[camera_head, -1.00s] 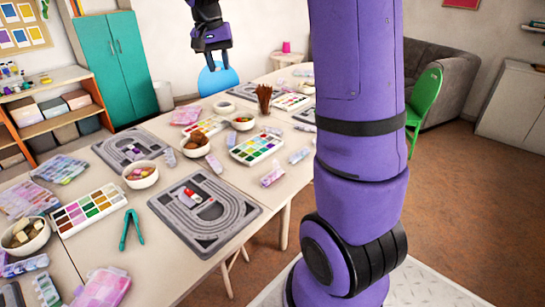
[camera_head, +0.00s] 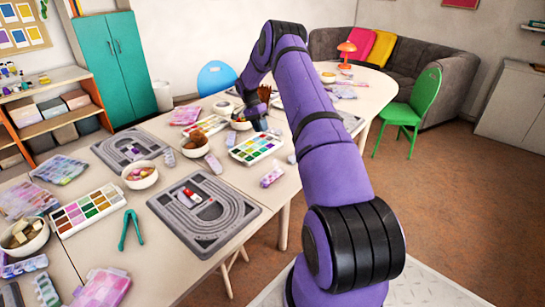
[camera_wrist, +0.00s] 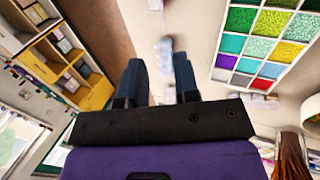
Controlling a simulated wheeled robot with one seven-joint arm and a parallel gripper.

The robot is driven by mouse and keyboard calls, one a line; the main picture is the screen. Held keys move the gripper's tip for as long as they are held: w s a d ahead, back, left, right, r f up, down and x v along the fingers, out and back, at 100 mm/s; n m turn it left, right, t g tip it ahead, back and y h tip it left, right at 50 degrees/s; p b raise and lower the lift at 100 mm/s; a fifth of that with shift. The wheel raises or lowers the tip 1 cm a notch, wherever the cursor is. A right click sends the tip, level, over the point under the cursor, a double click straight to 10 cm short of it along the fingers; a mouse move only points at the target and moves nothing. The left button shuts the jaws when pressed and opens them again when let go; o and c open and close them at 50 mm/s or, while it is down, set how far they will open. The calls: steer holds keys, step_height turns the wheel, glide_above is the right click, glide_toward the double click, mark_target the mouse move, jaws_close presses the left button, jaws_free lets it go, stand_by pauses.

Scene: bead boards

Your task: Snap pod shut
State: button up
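In the head view my gripper (camera_head: 258,122) reaches down low over the table, just behind a colour-filled bead box. In the wrist view its two dark fingers (camera_wrist: 160,75) stand apart with a gap between them, so it is open. A small pale, bluish translucent container (camera_wrist: 166,46), perhaps the pod, lies on the table just beyond and between the fingertips; whether its lid is open is too small to tell. Nothing is seen gripped. Similar small pods lie elsewhere, one (camera_head: 272,177) near the table's front edge and one (camera_head: 213,163) beside a bowl.
The bead box (camera_head: 256,149) is beside my gripper and also shows in the wrist view (camera_wrist: 229,62). Brown sticks (camera_wrist: 291,158) stand close on the other side. Bowls, grey bead boards (camera_head: 240,213) and bead packs crowd the table. A green chair (camera_head: 415,112) stands right.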

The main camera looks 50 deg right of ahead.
mark_target(276, 164)
steer(key=shift+m, duration=0.3)
steer(key=x, duration=0.4)
steer(key=d+x, duration=0.1)
steer(key=x, duration=0.9)
steer(key=shift+w+d+f, duration=0.15)
steer(key=shift+w+f, duration=0.05)
steer(key=shift+w, duration=0.05)
jaws_close()
